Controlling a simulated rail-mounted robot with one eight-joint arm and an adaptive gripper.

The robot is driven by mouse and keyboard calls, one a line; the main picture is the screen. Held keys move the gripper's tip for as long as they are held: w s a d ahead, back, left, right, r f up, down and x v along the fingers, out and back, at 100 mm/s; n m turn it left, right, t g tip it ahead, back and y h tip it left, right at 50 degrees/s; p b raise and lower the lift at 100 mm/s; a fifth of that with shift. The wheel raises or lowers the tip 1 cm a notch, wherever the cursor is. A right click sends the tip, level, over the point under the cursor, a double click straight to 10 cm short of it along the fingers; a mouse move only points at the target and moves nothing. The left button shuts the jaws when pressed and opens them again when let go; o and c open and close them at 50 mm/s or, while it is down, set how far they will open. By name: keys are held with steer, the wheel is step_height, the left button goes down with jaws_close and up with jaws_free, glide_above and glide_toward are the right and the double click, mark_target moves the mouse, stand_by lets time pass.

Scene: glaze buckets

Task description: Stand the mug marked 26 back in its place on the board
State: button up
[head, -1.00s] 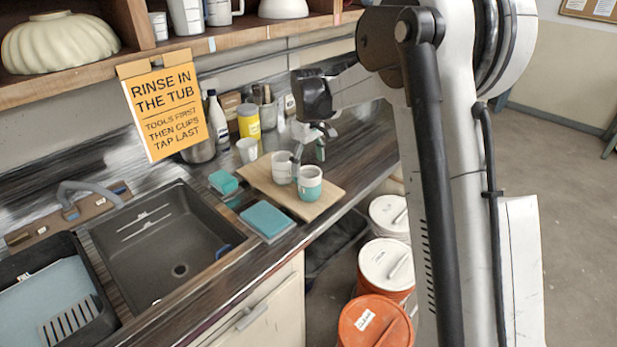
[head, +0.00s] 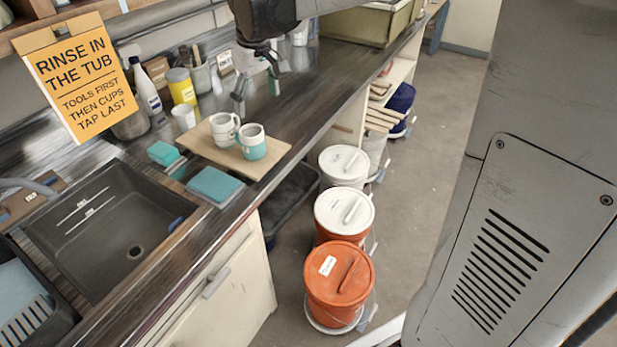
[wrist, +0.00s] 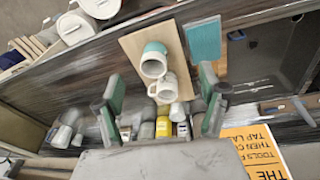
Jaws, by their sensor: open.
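A wooden board (head: 205,146) lies on the dark counter. A white mug (head: 222,128) and a white-and-teal mug (head: 252,143) stand upright on it, close together. No number can be read on either, so I cannot tell which is 26. In the wrist view the white mug (wrist: 167,88) shows its handle, beside the teal mug (wrist: 154,60) on the board (wrist: 178,42). My gripper (head: 257,94) is open and empty, above the counter behind the mugs and apart from them. Its spread fingers (wrist: 160,84) frame the mugs in the wrist view.
A white cup (head: 184,117) stands off the board, near a yellow container (head: 181,87) and a spray bottle (head: 146,86). Teal sponges (head: 214,186) and the sink (head: 105,240) are to the left. Lidded buckets (head: 340,275) stand on the floor.

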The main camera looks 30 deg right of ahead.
steer(key=s+f+m+t, duration=0.3)
steer(key=s+m+t, duration=0.1)
steer(key=s, duration=2.2)
steer(key=shift+s+f+t, duration=0.15)
steer(key=shift+t, duration=0.25)
steer(key=shift+d+f, duration=0.1)
step_height(320, 180, down, 7)
steer(key=b, duration=0.6)
steer(key=shift+r+b, duration=0.2)
steer(key=shift+b, duration=0.2)
